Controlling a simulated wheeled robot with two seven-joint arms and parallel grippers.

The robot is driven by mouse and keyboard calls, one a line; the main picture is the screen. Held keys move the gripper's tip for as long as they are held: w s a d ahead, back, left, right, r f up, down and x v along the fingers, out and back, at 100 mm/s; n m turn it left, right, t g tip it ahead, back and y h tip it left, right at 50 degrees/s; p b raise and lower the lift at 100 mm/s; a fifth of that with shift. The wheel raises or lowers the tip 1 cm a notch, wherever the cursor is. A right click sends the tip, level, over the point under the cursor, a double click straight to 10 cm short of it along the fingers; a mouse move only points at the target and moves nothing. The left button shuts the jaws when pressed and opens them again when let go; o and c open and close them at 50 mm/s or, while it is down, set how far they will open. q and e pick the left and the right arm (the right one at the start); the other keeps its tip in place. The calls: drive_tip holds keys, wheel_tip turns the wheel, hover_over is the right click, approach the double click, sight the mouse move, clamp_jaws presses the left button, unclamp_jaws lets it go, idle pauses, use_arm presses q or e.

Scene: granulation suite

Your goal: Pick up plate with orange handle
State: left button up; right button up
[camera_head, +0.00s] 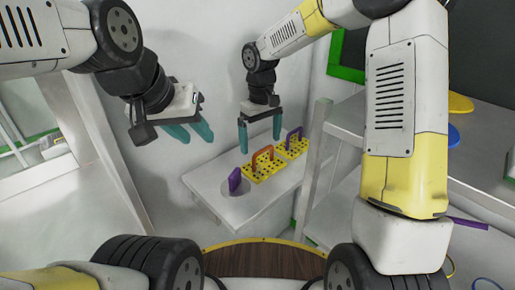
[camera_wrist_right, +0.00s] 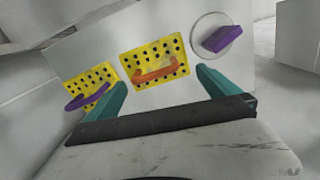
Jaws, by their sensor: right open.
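The yellow perforated plate with the orange handle (camera_head: 262,166) lies on a white shelf (camera_head: 213,182). In the right wrist view this plate (camera_wrist_right: 155,62) is near the upper middle, its orange handle toward me. My right gripper (camera_head: 260,132) is open, pointing down above the plates. In its wrist view the teal fingers stand wide apart on either side below the orange-handled plate, with nothing between them. My left gripper (camera_head: 197,138) appears open and empty, in the air to the left of the shelf.
Another yellow perforated plate with a purple handle (camera_head: 292,143) sits beside it, farther back. A round plate with a purple handle (camera_head: 235,181) lies nearer on the same shelf. A grey post (camera_head: 313,165) stands right of the shelf. A wall is behind.

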sight(263, 165)
drive_tip(key=shift+w+d+n, duration=0.3)
drive_tip(key=shift+w+n, duration=0.25)
drive_tip(key=shift+n, duration=0.15)
drive_tip(key=shift+f, duration=0.2)
drive_tip(key=f, duration=0.7)
drive_tip(key=shift+s+d+f, duration=0.1)
drive_tip(key=shift+s+f, duration=0.05)
drive_tip(key=shift+s, duration=0.1)
drive_tip(key=c, duration=1.7)
